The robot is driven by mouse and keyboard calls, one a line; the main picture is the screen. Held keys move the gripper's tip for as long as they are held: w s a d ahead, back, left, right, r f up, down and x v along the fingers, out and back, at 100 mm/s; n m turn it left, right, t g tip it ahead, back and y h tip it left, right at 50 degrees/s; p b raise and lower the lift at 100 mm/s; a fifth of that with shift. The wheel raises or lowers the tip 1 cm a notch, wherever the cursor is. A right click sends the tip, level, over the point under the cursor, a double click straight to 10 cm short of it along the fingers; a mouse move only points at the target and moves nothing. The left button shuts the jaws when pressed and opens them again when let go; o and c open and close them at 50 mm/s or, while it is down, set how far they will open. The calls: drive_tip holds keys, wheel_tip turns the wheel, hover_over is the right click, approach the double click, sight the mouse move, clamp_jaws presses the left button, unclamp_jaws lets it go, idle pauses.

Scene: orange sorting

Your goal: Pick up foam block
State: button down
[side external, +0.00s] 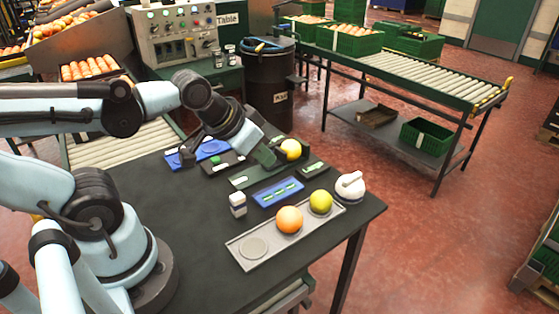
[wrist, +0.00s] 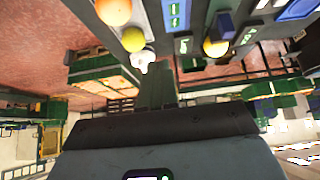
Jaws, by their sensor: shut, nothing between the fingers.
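I cannot pick out a foam block with certainty. A small white block-like item (side external: 238,204) stands on the dark table in the side view, left of a blue tray (side external: 278,191) with green strips. The blue tray also shows in the wrist view (wrist: 175,15). My gripper (side external: 271,160) is above the green holder area, just left of a yellow ball (side external: 290,150). Its fingers (wrist: 155,85) are closed and hold nothing. The arm partly hides the items behind it.
A grey tray (side external: 253,262) near the table's front holds an orange (side external: 289,220) and a yellow fruit (side external: 321,202). A white rounded item (side external: 350,187) stands by the right edge. A blue tray (side external: 187,158) lies at the back. The table's left middle is clear.

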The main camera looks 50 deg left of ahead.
drive_tip(key=c, duration=1.8)
unclamp_jaws()
drive_tip(key=o, duration=1)
drive_tip(key=shift+c, duration=0.2)
drive_tip(key=g, duration=0.6)
approach(237, 196)
drive_tip(key=shift+d+f, duration=0.15)
drive_tip(key=shift+f, duration=1.1)
drive_tip(key=shift+d+f, duration=0.15)
drive_tip(key=shift+f, duration=1.1)
drive_tip(key=shift+w+a+f, duration=0.15)
drive_tip(key=shift+w+f, duration=0.05)
drive_tip(key=shift+f, duration=0.6)
drive_tip(key=shift+w+a+f, duration=0.1)
drive_tip(key=shift+w+f, duration=0.1)
drive_tip(key=shift+f, duration=0.6)
drive_tip(key=shift+w+f, duration=0.1)
drive_tip(key=shift+f, duration=0.85)
